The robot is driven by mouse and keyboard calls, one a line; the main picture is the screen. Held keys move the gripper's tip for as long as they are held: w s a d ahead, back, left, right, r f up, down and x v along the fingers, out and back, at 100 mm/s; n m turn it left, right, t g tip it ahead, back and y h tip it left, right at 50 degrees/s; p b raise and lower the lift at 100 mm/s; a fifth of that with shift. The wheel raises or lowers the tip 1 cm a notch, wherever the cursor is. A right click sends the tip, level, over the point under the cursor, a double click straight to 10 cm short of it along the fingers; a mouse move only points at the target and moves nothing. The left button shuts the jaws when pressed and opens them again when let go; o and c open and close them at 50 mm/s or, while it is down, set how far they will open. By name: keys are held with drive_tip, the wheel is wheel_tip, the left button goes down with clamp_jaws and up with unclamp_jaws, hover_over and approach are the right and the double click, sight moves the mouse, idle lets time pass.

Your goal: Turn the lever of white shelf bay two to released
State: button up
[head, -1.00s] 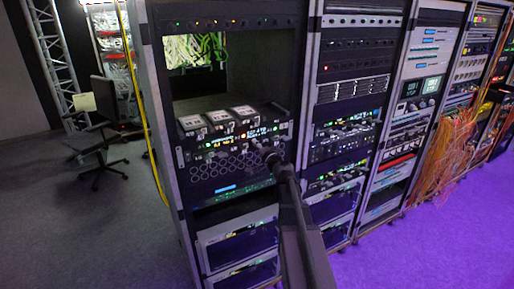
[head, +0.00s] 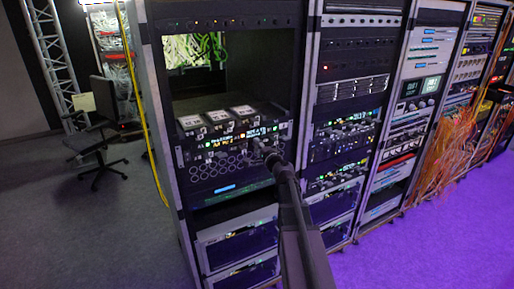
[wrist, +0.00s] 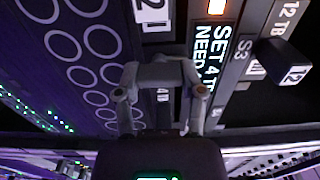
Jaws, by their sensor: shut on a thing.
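My gripper (head: 268,156) is at the right part of the lit front panel (head: 212,166) below the rack's open shelf space. In the wrist view its two grey fingers (wrist: 161,76) are closed together in front of the panel, beside a lit display (wrist: 207,45) reading "SET 4 T" and "NEED". It is shut on a small part there, apparently the lever, which the fingers almost wholly hide. I cannot read the lever's angle or its bay label. A dark block marked 12 (wrist: 288,65) stands out to the right of the display.
Three drive units (head: 218,116) marked 12 lie on the shelf above the panel. More racks (head: 345,110) stand to the right, with orange cables (head: 450,160) hanging farther along. A chair (head: 98,145) stands left on open floor.

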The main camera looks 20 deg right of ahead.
drive_tip(key=shift+w+r, duration=0.1)
drive_tip(key=shift+w, duration=0.1)
drive_tip(key=o, duration=1.1)
drive_tip(key=shift+o, duration=0.2)
drive_tip(key=shift+s, duration=0.2)
drive_tip(key=s, duration=1.2)
drive_tip(key=shift+d, duration=0.2)
drive_tip(key=shift+w, duration=0.1)
